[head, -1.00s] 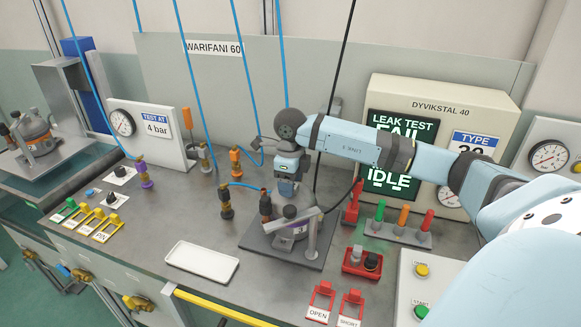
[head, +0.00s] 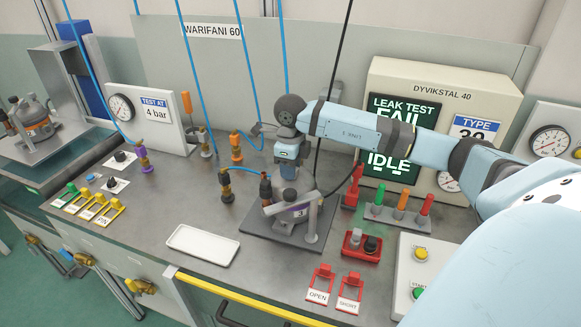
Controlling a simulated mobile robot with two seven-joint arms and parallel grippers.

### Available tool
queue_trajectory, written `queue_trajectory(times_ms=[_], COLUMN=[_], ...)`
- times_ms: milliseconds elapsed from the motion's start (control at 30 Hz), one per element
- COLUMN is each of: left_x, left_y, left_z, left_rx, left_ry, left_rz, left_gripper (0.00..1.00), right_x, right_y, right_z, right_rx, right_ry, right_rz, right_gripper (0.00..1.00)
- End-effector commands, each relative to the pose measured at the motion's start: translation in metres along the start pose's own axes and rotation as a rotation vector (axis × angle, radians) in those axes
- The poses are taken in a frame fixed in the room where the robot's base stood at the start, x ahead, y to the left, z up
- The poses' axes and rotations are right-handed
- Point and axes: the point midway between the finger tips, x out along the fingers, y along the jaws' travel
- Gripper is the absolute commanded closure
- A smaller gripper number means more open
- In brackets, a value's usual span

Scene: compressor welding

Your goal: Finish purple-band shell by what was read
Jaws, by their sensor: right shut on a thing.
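The purple-band shell (head: 299,212) stands in a clamp on a dark plate (head: 262,228) in the middle of the bench. Its band is partly hidden by a grey clamp bar. My right gripper (head: 289,178) points down onto the shell's top and is shut on it; the fingertips and exact grip point are hard to see. A dark fitting with a brown top (head: 265,188) stands at the shell's left side. The tester screen (head: 402,108) reads LEAK TEST FAIL and IDLE, partly covered by my arm. My left gripper is out of view.
A white tray (head: 203,245) lies empty at front. Red OPEN and SHORT tags (head: 333,292) lie at front right. Coloured plugs (head: 400,212) stand in a rack to the right. A gauge panel (head: 146,117) reads TEST AT 4 bar. Blue hoses hang behind the shell.

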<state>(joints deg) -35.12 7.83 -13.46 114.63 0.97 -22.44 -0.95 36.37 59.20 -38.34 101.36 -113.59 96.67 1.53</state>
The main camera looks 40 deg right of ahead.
Motion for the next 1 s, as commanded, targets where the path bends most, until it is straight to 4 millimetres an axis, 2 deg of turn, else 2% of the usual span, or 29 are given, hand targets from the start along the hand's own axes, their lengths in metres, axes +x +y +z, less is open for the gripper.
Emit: queue_trajectory(times_ms=[667,1000], left_x=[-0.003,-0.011], left_y=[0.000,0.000], left_z=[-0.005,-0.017], left_rx=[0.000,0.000], left_ry=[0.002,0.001], left_rz=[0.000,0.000], left_gripper=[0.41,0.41], right_x=[-0.010,-0.035], right_y=[0.000,0.000], right_z=[0.000,0.000], right_rx=[0.000,0.000], right_ry=[-0.001,-0.001], right_rz=[-0.001,-0.001], right_gripper=[1.00,1.00])
